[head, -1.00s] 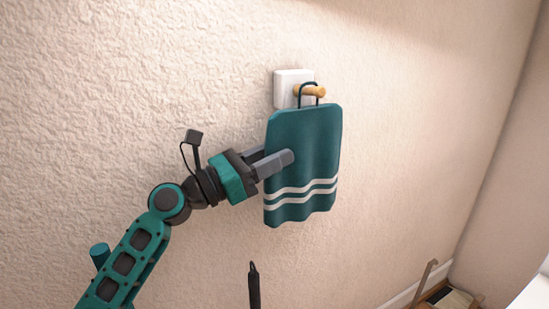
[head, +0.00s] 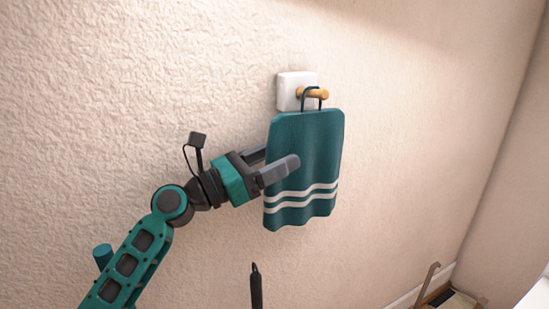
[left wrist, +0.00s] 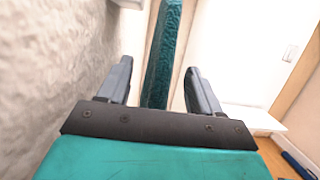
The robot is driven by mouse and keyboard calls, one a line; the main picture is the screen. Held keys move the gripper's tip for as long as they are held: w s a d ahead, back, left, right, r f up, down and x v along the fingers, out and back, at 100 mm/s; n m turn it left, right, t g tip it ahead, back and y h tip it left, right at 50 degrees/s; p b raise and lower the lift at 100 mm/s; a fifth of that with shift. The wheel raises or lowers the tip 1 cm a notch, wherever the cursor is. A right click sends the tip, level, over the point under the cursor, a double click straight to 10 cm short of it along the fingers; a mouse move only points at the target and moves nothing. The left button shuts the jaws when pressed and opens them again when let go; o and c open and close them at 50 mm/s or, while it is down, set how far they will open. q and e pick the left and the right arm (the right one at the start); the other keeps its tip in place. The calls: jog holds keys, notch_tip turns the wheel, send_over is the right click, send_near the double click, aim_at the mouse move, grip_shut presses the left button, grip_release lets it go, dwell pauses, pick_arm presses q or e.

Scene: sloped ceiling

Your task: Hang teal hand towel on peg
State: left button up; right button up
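The teal hand towel (head: 305,150) with white stripes hangs against the wall in the head view. Its dark loop (head: 307,89) passes over the wooden peg (head: 317,94), which sticks out of a white wall plate (head: 287,91). My left gripper (head: 275,163) is at the towel's left edge, one finger in front and the other partly hidden behind. In the left wrist view the towel (left wrist: 162,60) stands edge-on between the fingers of the left gripper (left wrist: 160,88), with gaps on both sides. The gripper is open around it. My right gripper is not in view.
The textured wall (head: 130,80) is bare around the plate. A wooden box-like object (head: 450,298) stands low at the bottom right, near the room corner. A thin dark upright shape shows at the bottom middle; I cannot tell what it is.

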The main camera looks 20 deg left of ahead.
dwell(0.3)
pick_arm(q)
notch_tip(320, 180, up, 13)
jog(key=p, duration=0.5)
jog(key=shift+f, duration=0.2)
notch_tip(320, 180, up, 7)
jog(key=shift+r, duration=0.2)
